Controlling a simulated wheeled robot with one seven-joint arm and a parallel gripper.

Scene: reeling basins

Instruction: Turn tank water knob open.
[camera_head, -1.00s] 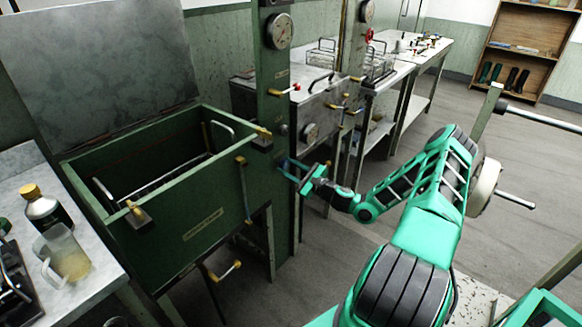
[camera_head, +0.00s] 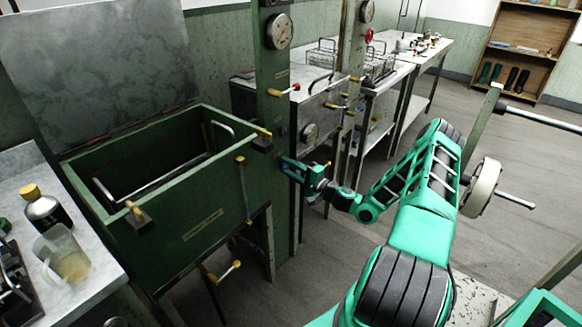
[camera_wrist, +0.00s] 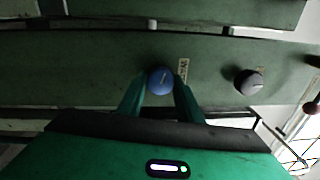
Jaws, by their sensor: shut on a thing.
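The round blue knob (camera_wrist: 160,80) sits on the green upright panel (camera_wrist: 90,70) in the wrist view, with a light mark on its face. A small pale label (camera_wrist: 183,70) is beside it. My gripper (camera_wrist: 160,98) has one finger on each side of the blue knob and is shut on it. A dark round knob (camera_wrist: 249,82) is apart from the fingers, to the right in the wrist view.
Yellow-handled levers stick out from the tank front, including one below (camera_head: 229,271). A metal basin (camera_head: 320,100) stands behind. Open floor (camera_head: 395,140) is to the right.

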